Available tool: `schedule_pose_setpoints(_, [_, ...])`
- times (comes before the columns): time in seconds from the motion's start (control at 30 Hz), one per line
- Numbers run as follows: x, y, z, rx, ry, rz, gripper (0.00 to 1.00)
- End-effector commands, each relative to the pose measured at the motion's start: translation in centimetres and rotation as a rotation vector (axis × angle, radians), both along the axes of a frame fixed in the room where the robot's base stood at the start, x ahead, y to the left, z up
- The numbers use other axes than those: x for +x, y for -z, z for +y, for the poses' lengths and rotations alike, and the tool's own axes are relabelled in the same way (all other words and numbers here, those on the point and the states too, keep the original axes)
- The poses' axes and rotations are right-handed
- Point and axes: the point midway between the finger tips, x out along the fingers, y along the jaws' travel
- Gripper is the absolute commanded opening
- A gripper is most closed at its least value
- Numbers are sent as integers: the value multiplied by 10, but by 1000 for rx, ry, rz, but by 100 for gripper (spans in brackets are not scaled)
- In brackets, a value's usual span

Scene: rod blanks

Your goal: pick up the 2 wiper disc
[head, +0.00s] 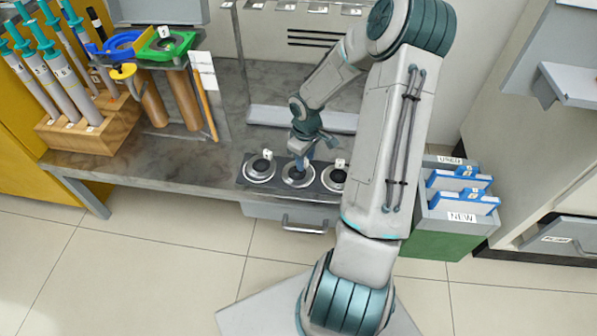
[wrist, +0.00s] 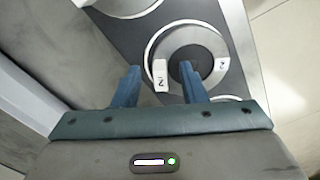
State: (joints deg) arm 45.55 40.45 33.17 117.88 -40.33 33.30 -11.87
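The 2 wiper disc (wrist: 195,38) is a grey round disc with a dark centre, set in a dark plate. In the wrist view a white tag reading 2 (wrist: 160,76) and a second small 2 label (wrist: 221,64) show on it. In the head view it appears to be the middle disc (head: 297,183) of three in a row. My gripper (wrist: 160,68) is open, its blue fingers apart, with the white tag between the tips and the right tip over the dark centre. In the head view my gripper (head: 303,160) hides part of the middle disc. Whether the fingers touch it I cannot tell.
Neighbouring discs sit close on the left (head: 260,169) and right (head: 333,179), the right one partly behind my arm. A wooden block of syringe-like tools (head: 90,130) and coloured holders (head: 165,45) stand left on the bench. A bin of blue-edged cards (head: 455,210) stands right.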

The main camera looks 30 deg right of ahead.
Motion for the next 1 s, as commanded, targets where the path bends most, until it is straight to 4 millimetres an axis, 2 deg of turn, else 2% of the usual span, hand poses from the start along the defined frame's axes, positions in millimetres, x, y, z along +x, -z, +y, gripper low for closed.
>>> schedule_pose_setpoints(0.03, [0, 0, 0, 0, 0, 0, 38])
schedule_pose_setpoints(0.07, [0, 0, 0, 0, 0, 0, 33])
schedule_pose_setpoints(0.17, [0, 0, 0, 0, 0, 0, 5])
schedule_pose_setpoints(0.2, [0, 0, 0, 0, 0, 0, 0])
schedule_pose_setpoints(0.5, [0, -1, 0, 0, 0, 0, 0])
schedule_pose_setpoints(0.67, [0, -9, 0, -1, 0, -2, 0])
schedule_pose_setpoints(0.77, [0, -20, 0, 0, 0, -1, 0])
schedule_pose_setpoints(0.93, [-1, -50, -1, -2, 1, -1, 0])
schedule_pose_setpoints(1.0, [-16, -58, -13, -2, 6, 0, 0])
